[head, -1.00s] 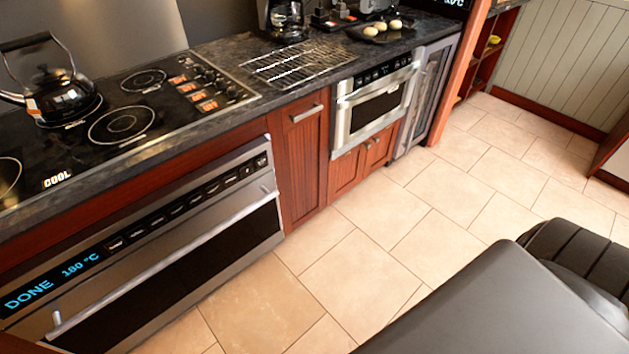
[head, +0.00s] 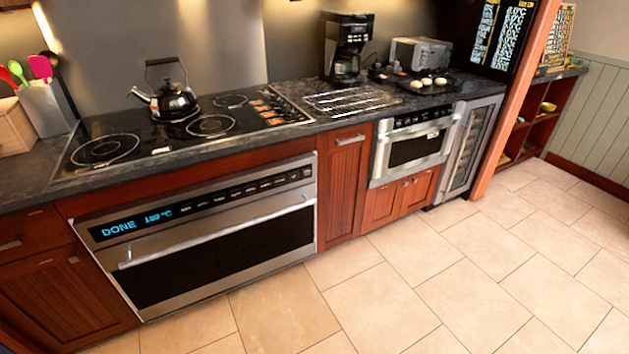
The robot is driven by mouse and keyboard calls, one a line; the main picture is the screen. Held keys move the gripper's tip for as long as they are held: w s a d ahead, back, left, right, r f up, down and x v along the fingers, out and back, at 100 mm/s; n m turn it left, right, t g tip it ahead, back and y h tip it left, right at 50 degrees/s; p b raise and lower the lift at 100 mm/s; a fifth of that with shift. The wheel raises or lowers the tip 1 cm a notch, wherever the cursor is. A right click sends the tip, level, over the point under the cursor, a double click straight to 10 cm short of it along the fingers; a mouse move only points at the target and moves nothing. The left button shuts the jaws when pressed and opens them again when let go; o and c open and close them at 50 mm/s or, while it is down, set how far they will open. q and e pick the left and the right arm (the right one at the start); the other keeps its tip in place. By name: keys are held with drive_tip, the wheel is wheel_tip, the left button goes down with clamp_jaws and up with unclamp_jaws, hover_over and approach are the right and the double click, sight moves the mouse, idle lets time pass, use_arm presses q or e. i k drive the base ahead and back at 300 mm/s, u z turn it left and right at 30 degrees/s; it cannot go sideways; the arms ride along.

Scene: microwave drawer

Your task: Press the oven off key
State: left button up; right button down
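The built-in oven (head: 215,240) sits under the cooktop, with a steel front and a shut door. Its black control panel (head: 200,204) runs along the top and shows blue text "DONE" and a temperature at the left. A row of small keys (head: 265,184) lies to the right of the text; their labels are too small to read, so I cannot tell which is the off key. A long steel handle (head: 220,230) crosses the door below the panel. Neither gripper is in view.
A kettle (head: 174,100) stands on the black cooktop (head: 130,130). A microwave drawer (head: 415,148) is built in further right, beside a glass-fronted cooler (head: 474,150). A coffee maker (head: 345,50) and a wire rack (head: 350,100) are on the counter. The tiled floor (head: 390,290) is clear.

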sight(308, 172)
drive_tip(key=u, duration=0.5)
drive_tip(key=i, duration=0.6)
drive_tip(key=u, duration=0.6)
